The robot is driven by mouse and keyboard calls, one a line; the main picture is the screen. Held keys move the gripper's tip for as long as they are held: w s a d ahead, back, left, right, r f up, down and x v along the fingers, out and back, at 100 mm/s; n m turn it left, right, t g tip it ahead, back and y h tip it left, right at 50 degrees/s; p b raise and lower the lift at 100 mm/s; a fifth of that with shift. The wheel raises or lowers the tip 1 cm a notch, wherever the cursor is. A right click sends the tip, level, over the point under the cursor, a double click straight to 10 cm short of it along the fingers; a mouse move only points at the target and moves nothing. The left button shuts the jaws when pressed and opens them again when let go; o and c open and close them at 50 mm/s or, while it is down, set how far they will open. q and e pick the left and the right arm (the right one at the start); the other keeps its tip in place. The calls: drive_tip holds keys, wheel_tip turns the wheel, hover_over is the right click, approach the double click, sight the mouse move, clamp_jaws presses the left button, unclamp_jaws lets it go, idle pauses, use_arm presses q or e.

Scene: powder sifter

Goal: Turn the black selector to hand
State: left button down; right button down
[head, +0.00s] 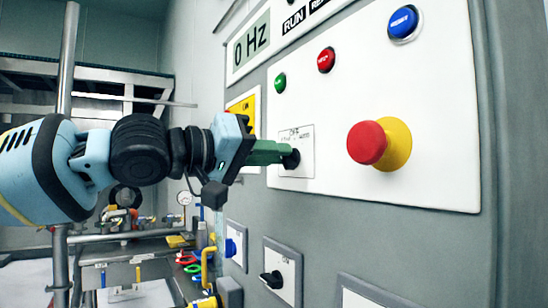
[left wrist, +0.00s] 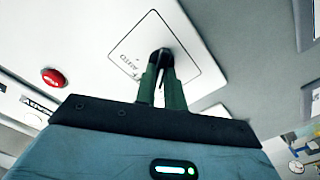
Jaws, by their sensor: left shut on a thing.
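The black selector (head: 291,159) sits on a white label plate (head: 295,172) on the control panel, below the green button. Lettering on the plate reads OFF at the top, with smaller words below, partly covered. My left gripper (head: 284,153) reaches in from the left, its green fingers shut on the selector's knob. In the left wrist view the knob (left wrist: 161,57) is between the two fingertips (left wrist: 160,66), and AUTO shows on the plate beside it. The fingers hide much of the knob, so I cannot tell which position it points to. My right gripper is not in view.
A red mushroom button (head: 367,143) on a yellow collar sticks out to the right. Green (head: 280,83), red (head: 326,60) and blue (head: 403,22) buttons are above. Another black switch (head: 272,280) is below. Pipes and a cluttered bench stand at lower left.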

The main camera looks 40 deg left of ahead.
use_arm(q)
drive_tip(key=shift+f+n, duration=0.1)
drive_tip(key=shift+n, duration=0.7)
drive_tip(key=c, duration=1.5)
unclamp_jaws()
drive_tip(key=shift+a, duration=0.1)
drive_tip(key=v, duration=0.7)
drive_tip(key=shift+s+a+p, duration=0.1)
drive_tip(key=shift+s+p, duration=0.25)
drive_tip(key=shift+p, duration=0.05)
